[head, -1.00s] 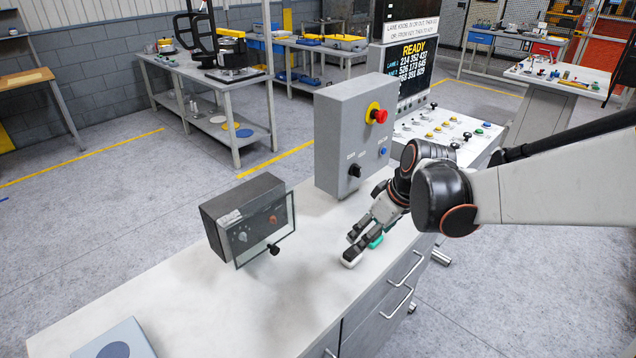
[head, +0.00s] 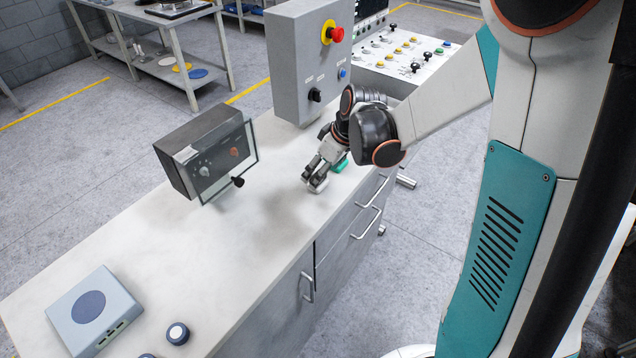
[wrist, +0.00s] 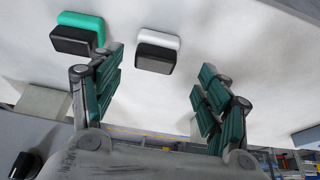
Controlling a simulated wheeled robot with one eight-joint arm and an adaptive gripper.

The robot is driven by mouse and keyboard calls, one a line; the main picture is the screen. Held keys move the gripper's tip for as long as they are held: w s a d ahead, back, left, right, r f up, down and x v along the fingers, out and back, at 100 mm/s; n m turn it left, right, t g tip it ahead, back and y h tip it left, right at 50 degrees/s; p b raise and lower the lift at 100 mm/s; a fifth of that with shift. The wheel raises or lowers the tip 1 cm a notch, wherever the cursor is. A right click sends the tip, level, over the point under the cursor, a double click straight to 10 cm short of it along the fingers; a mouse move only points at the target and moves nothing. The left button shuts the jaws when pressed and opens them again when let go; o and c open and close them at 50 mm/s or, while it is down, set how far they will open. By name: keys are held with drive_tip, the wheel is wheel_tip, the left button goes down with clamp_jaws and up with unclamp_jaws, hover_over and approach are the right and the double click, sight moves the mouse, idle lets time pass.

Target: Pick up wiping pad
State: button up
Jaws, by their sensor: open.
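Two small two-tone blocks lie on the white counter in the wrist view. One is white and black (wrist: 158,52); the other is green and black (wrist: 80,34). I cannot tell from their looks which is the wiping pad. My gripper (wrist: 162,78) is open and empty, with the white-and-black block ahead between its fingers and the green-and-black one beyond the left finger. In the head view my gripper (head: 316,178) is low over the counter. A bit of green (head: 342,164) shows beside it, and the fingers partly hide the blocks.
A dark box with a clear cover (head: 208,158) stands left of my gripper. A tall grey panel with a red button (head: 300,65) stands behind it. The counter (head: 225,255) between is clear.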

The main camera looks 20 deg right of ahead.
drive_tip(key=x, duration=0.1)
drive_tip(key=b+x, duration=0.1)
drive_tip(key=x, duration=0.1)
drive_tip(key=b+x, duration=0.1)
drive_tip(key=x, duration=0.1)
drive_tip(key=shift+w+d, duration=0.15)
drive_tip(key=shift+d, duration=0.15)
drive_tip(key=c, duration=1.1)
drive_tip(key=shift+r, duration=0.1)
drive_tip(key=shift+c, duration=0.2)
